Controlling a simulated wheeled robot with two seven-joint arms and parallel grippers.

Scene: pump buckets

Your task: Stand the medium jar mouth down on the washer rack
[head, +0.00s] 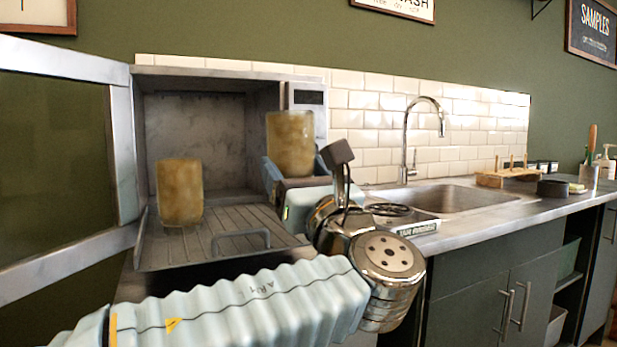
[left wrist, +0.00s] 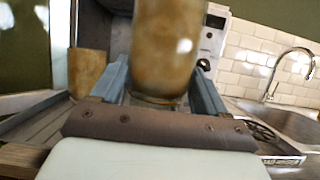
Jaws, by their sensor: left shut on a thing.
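A stained amber jar (head: 291,138) is in my left gripper (head: 293,162), just right of the washer's opening and raised beside it. In the left wrist view, the jar (left wrist: 166,45) stands about upright between the two fingers (left wrist: 160,72), with a ring-like edge at its lower end. I cannot tell for certain which end is the mouth. A second amber jar (head: 180,190) stands on the left of the wire washer rack (head: 222,235); it also shows at the left in the wrist view (left wrist: 85,72). My right gripper is not in view.
The washer's open door (head: 55,165) stands on the left. The rack's right part is bare.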

